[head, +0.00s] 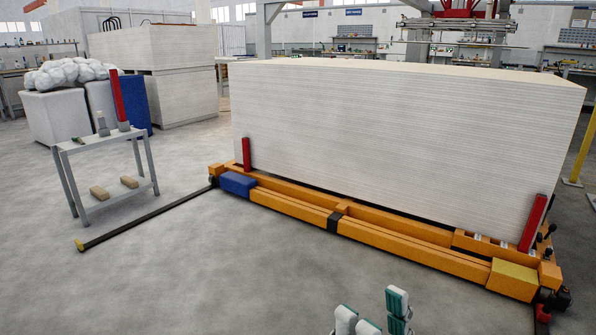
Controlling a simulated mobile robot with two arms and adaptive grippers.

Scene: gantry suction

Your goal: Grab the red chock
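Several upright red pieces are in the head view, and I cannot tell for sure which is the red chock. One red piece (118,96) stands on the top of a small grey cart (103,137) at the left. A second red piece (246,154) stands upright at the left end of the orange frame, against the stack. A third red piece (532,222) stands slightly tilted at the right end of the frame. My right gripper (372,312) is at the bottom edge, its fingers apart and nothing between them, far from all three. My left gripper is out of view.
A large stack of pale boards (400,145) rests on an orange frame (380,237) with blue and yellow blocks. A dark bar (145,217) with a yellow end lies on the floor between cart and frame. Wood blocks lie on the cart's lower shelf. The floor (200,290) in front is clear.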

